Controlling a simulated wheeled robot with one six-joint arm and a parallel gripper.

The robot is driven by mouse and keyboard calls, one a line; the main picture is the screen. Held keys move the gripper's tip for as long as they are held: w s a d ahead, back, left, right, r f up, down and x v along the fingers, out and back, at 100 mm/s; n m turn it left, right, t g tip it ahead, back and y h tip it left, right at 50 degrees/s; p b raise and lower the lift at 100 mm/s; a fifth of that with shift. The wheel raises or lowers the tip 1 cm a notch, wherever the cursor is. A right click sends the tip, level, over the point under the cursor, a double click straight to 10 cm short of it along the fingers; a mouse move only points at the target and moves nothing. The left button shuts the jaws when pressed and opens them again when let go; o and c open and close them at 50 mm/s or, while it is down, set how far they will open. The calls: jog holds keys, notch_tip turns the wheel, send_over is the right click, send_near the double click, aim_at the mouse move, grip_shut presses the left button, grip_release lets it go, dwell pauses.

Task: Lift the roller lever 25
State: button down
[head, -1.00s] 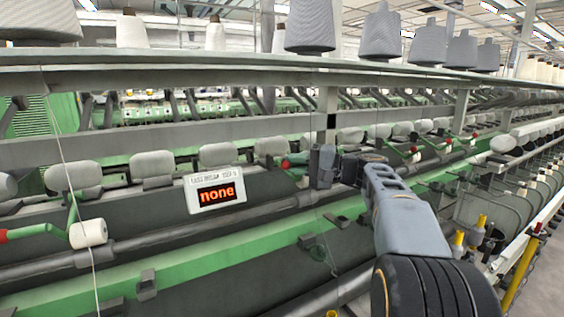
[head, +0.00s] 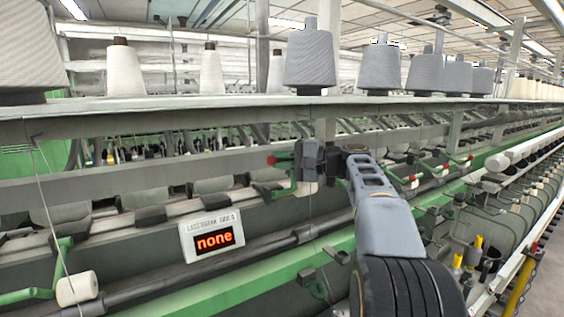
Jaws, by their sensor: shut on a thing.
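The roller lever at my gripper has a green arm (head: 282,190) and a red knob (head: 271,160). The knob sticks out to the left of the jaws, above the dark rollers of its row. My gripper (head: 311,162) is shut on this lever. The jaws and wrist hide part of it, and a pale roller shows just under the jaws. No number is readable on the lever. Another green lever with a white roller (head: 77,289) hangs at the lower left. More levers with red knobs (head: 413,178) stand to the right, beyond my arm.
A display panel (head: 212,236) reading "none" is left of and below my gripper. A shelf rail (head: 200,105) with grey and white yarn cones runs above. Green and dark rails run below. An aisle floor (head: 545,285) is free at the right.

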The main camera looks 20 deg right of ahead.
jog(key=shift+w+r, duration=0.1)
jog(key=shift+r, duration=0.2)
jog(key=c, duration=1.1)
grip_release()
jog(key=shift+w+f, duration=0.1)
jog(key=shift+f, duration=0.1)
jog(key=shift+f, duration=0.1)
jog(key=shift+d, duration=0.25)
jog(key=b+v, duration=0.2)
jog(key=v, duration=1.1)
jog(key=shift+s+r+b, duration=0.3)
